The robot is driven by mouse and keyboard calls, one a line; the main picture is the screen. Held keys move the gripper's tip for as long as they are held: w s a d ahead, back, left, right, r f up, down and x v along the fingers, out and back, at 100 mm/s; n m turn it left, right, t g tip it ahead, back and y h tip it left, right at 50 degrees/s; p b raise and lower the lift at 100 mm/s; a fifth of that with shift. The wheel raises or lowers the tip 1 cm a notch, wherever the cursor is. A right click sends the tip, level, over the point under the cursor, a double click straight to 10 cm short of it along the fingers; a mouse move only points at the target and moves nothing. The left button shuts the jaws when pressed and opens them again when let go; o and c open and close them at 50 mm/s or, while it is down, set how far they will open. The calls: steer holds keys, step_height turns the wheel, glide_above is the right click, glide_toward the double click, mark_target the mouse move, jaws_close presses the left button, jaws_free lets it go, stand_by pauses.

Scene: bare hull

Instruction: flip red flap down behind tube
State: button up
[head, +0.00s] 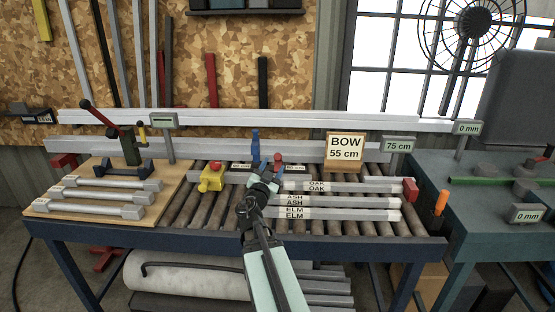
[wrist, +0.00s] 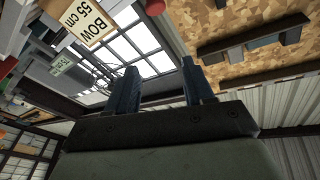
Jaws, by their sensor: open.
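Several grey tubes with labels such as OAK (head: 345,185), ASH and ELM lie across the roller bed. A red block (head: 410,190) stands at the right end of the OAK tube; I cannot tell whether it is the flap. A small red piece (head: 278,158) shows just behind my gripper (head: 270,167), at the middle of the bed. A red part also shows at the top edge of the wrist view (wrist: 155,6). My gripper (wrist: 160,82) is open with nothing between its fingers. In the head view it hides part of the rollers and the tubes' left ends.
A yellow block (head: 211,178) with a red top sits left of my gripper. A blue upright piece (head: 255,143) and the BOW 55 cm sign (head: 345,147) stand behind. A long pale rail (head: 270,122) runs along the back.

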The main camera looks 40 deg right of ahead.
mark_target(277, 160)
steer(key=w+d+f+n+y, duration=0.1)
steer(key=w+d, duration=0.2)
steer(key=w+d+f+n, duration=0.1)
steer(key=w+d, duration=0.1)
steer(key=d, duration=0.1)
steer(key=w+d+f+n+y, duration=0.1)
steer(key=w+d, duration=0.2)
steer(key=d, duration=0.1)
steer(key=shift+w+d+y, duration=0.1)
steer(key=shift+w+y, duration=0.2)
steer(key=shift+w, duration=0.05)
stand_by(0.5)
jaws_close()
stand_by(0.4)
